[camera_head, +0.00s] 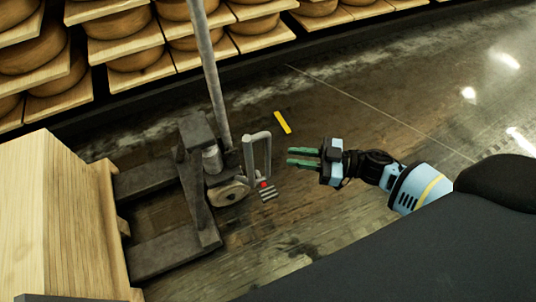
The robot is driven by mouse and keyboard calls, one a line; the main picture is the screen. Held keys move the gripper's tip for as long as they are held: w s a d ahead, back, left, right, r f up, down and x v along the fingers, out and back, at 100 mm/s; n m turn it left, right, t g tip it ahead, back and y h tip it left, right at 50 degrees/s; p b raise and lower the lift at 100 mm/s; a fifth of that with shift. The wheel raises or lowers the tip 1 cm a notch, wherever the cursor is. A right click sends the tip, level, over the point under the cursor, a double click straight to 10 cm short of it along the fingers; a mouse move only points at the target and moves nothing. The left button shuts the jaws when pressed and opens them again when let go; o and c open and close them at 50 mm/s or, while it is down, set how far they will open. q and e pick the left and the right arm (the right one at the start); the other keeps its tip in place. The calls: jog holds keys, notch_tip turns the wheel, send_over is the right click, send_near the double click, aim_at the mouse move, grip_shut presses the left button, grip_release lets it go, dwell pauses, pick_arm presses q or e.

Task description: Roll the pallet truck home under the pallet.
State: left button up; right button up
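The grey pallet truck (201,185) stands on the floor at left centre, its forks pointing left. The fork ends are hidden by a pale wooden block-like load (65,225); I cannot tell how far under it they reach, and no separate pallet shows clearly. A tall grey pole (212,80) rises from the truck, and a grey loop handle (257,155) stands at its right side. My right gripper (290,157), with green fingers, is to the right of the loop, apart from it. Its fingers show a small gap with nothing between them. My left gripper is out of view.
Shelves of cheese wheels on wooden boards (130,45) line the back. A yellow floor mark (283,122) lies right of the truck. A red-tipped pedal (265,185) sits low on the truck's right side. The floor at right is clear.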

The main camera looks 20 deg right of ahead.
aim_at(268, 153)
jog(key=shift+b+x, duration=0.6)
jog(key=shift+x, duration=3.35)
grip_shut()
